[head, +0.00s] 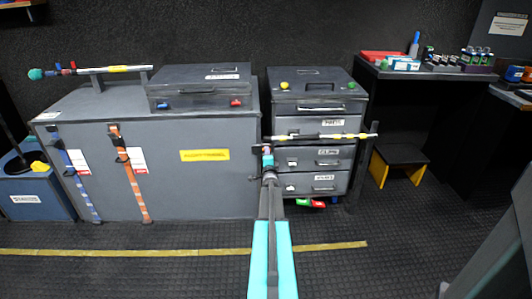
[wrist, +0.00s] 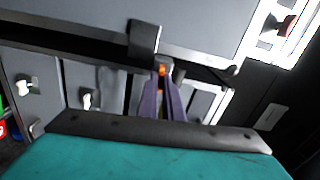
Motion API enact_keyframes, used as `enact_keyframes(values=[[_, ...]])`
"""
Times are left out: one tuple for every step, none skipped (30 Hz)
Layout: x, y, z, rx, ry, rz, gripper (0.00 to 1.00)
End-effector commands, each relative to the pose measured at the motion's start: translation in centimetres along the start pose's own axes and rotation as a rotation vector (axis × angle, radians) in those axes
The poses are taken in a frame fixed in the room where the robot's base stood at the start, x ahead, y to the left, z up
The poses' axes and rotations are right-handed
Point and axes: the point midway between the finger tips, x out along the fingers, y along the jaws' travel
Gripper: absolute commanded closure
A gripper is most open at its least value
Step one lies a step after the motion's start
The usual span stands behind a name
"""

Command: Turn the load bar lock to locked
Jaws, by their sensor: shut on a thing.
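A load bar (head: 335,136), silver with yellow and dark bands, runs across the front of the drawer cabinet. My gripper (head: 267,153) is at the left end of this bar, where small dark and red parts show. In the wrist view my gripper's purple fingers (wrist: 162,85) are shut on a small orange part (wrist: 162,70), just below a dark clip (wrist: 145,38). The fingers hide most of the held part; I cannot tell which way the lock points. A similar bar (head: 115,69) with a teal end lies on supports on the large grey case.
The drawer cabinet (head: 318,124) stands close behind my gripper, with the large grey case (head: 200,180) to its left. A red and green tag (head: 311,203) is low under the drawers. A small dark stool (head: 400,155) is at right. The floor in front is clear.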

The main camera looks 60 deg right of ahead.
Motion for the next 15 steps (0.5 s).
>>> enact_keyframes(values=[[0.73, -0.95, -0.82, 0.029, 0.009, -0.015, 1.00], [0.73, -0.93, -0.82, 0.042, 0.009, -0.015, 1.00], [0.72, -0.91, -0.82, 0.057, 0.009, -0.015, 1.00], [0.72, -0.90, -0.82, 0.067, 0.009, -0.015, 1.00], [0.72, -0.88, -0.83, 0.075, 0.009, -0.015, 1.00], [0.72, -0.86, -0.82, 0.085, 0.009, -0.015, 1.00], [0.71, -0.84, -0.82, 0.091, 0.009, -0.015, 1.00], [0.71, -0.83, -0.83, 0.096, 0.009, -0.015, 1.00], [0.71, -0.82, -0.82, 0.101, 0.009, -0.015, 1.00], [0.70, -0.81, -0.82, 0.104, 0.009, -0.015, 1.00], [0.70, -0.80, -0.83, 0.105, 0.009, -0.015, 1.00], [0.70, -0.79, -0.83, 0.107, 0.009, -0.015, 1.00], [0.70, -0.78, -0.83, 0.108, 0.009, -0.015, 1.00], [0.70, -0.77, -0.83, 0.108, 0.009, -0.015, 1.00], [0.70, -0.77, -0.83, 0.108, 0.009, -0.015, 1.00]])
